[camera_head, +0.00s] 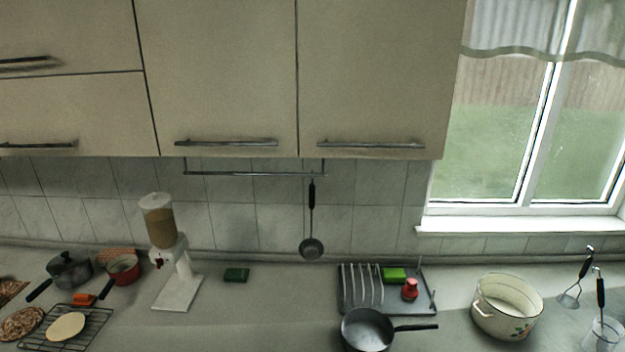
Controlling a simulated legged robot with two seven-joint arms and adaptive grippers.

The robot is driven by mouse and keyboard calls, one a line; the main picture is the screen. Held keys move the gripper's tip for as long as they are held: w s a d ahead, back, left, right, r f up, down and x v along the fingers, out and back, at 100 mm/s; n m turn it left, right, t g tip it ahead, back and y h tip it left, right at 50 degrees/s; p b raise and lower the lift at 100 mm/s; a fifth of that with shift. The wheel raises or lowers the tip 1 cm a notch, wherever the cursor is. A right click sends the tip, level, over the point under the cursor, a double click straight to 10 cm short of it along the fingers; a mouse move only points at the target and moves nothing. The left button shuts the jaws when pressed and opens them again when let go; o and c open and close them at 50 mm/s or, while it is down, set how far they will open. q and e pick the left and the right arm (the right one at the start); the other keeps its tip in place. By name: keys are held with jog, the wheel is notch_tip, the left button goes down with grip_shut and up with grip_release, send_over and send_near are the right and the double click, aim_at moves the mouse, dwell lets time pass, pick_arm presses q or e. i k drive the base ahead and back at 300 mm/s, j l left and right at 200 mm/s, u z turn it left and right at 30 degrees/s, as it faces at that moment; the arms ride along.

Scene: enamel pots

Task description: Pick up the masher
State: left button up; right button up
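What looks like the masher (586,264) stands out at the right of the head view, on the counter to the right of the cream enamel pot. It has a dark handle pointing up and to the right, and a thin wire head low down at the left. It is tilted, and I cannot tell what supports it. A second dark-handled utensil (600,291) stands in a clear container (603,334) at the lower right corner. Its lower end is hard to make out. Neither of my grippers shows in this view.
A ladle (311,222) hangs from the rail (255,174). A dispenser (170,250) and other pots are at left. The counter's middle is mostly clear.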

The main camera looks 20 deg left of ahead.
aim_at(586, 266)
jog(key=i+l, duration=0.1)
jog(key=l, duration=0.45)
jog(key=i+l, duration=0.1)
jog(key=l, duration=0.45)
jog(key=i+l, duration=0.15)
jog(key=l, duration=0.4)
jog(key=i+l, duration=0.1)
jog(key=l, duration=0.4)
jog(key=i+l, duration=0.1)
jog(key=l, duration=0.45)
